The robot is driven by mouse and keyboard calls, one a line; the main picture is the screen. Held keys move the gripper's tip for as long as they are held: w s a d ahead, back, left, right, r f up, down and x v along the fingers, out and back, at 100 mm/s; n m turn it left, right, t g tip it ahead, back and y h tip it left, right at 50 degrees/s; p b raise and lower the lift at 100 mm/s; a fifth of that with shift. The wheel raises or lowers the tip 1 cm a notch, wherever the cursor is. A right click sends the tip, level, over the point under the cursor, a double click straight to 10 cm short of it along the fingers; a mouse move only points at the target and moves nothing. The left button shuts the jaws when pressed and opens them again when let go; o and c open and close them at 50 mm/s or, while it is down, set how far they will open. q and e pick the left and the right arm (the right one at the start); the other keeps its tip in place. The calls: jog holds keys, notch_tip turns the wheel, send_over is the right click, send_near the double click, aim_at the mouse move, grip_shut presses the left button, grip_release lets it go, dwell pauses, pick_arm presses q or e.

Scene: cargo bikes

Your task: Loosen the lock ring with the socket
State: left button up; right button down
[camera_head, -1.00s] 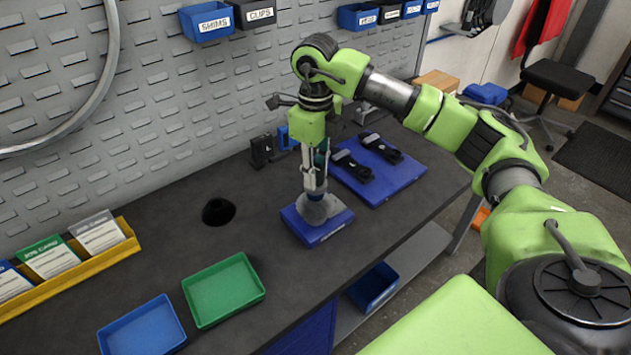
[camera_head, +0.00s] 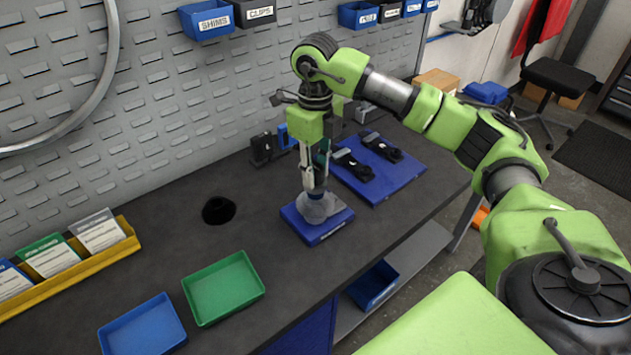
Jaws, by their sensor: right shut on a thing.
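My right gripper (camera_head: 314,184) points down over a blue block-like base (camera_head: 328,230) on the dark workbench. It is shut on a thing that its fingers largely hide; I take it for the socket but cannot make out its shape. Below the fingertips a grey rounded part (camera_head: 318,208) sits on the blue base. I cannot tell the lock ring apart there, nor whether the socket is seated on it. My left gripper is not in view.
A blue mat (camera_head: 408,180) with black items lies behind the base. A green tray (camera_head: 224,288) and a blue tray (camera_head: 142,328) stand at the front left. A black round holder (camera_head: 218,210) and a yellow card rack (camera_head: 70,268) are further left. The bench between is clear.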

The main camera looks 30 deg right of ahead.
jog(key=shift+f+b, duration=0.6)
jog(key=shift+f, duration=0.25)
dwell(0.4)
jog(key=c, duration=2.6)
grip_release()
grip_shut()
jog(key=shift+n, duration=0.8)
jog(key=shift+f, duration=0.1)
jog(key=shift+r, duration=0.2)
